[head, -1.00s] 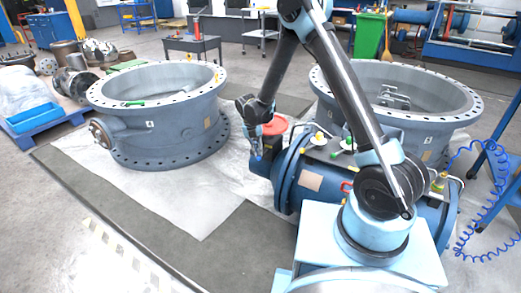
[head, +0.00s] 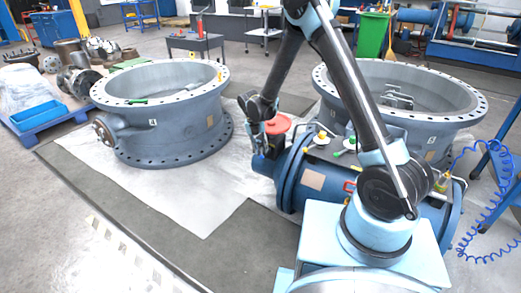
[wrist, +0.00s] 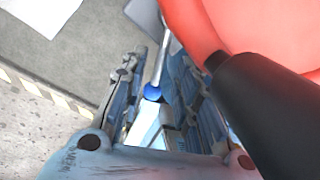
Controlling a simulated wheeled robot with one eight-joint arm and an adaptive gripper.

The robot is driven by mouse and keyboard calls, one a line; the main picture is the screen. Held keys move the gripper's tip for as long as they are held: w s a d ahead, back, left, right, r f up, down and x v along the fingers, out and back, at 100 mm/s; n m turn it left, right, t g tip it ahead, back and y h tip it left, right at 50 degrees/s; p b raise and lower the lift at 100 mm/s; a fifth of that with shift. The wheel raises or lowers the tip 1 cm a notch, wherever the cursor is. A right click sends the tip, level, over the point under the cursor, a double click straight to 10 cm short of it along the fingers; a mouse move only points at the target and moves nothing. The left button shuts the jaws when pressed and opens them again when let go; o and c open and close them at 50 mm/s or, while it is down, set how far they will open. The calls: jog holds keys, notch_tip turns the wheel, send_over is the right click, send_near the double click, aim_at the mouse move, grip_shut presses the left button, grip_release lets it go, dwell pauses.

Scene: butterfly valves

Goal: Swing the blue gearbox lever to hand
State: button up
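The blue gearbox lever shows in the wrist view as a blue ball knob (wrist: 152,92) on a thin metal rod that runs up the picture. My gripper (wrist: 157,66) is open, with one finger on each side of the knob and rod. A gap shows between the knob and the left finger; contact on the right side I cannot tell. In the head view my gripper (head: 261,142) is pointed down at the left end of the blue gearbox body (head: 292,176), beside a red disc (head: 279,123). The lever is too small to make out there.
The red disc (wrist: 245,32) and a black cylinder (wrist: 262,105) lie close to the right of my gripper in the wrist view. Large grey flanged valve bodies stand left (head: 165,135) and right (head: 440,125). A blue coiled hose (head: 487,205) hangs at right. Floor is clear at front left.

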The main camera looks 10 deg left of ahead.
notch_tip(320, 180, up, 11)
jog(key=a, duration=0.2)
jog(key=shift+s+f, duration=0.15)
jog(key=shift+f, duration=0.05)
jog(key=s+d+r+m, duration=0.2)
jog(key=d+r+m, duration=0.4)
jog(key=d, duration=0.3)
jog(key=s+d+r+m+y, duration=0.1)
jog(key=d+r+m, duration=0.4)
jog(key=d, duration=0.5)
jog(key=s+d+r+m, duration=0.2)
jog(key=d+r+m, duration=0.4)
jog(key=d, duration=0.3)
jog(key=s+d+m+y, duration=0.1)
jog(key=s+d+m, duration=0.8)
jog(key=d, duration=0.2)
jog(key=s+d+f+m+t, duration=0.1)
jog(key=s+d+f+m, duration=0.2)
jog(key=s+m, duration=0.3)
jog(key=s+d+f+m, duration=0.2)
jog(key=s+d+m, duration=0.2)
jog(key=s+m, duration=0.2)
jog(key=shift+s+d+f+m+t, duration=0.2)
jog(key=shift+d+f+m+t, duration=0.1)
jog(key=shift+f+t, duration=0.1)
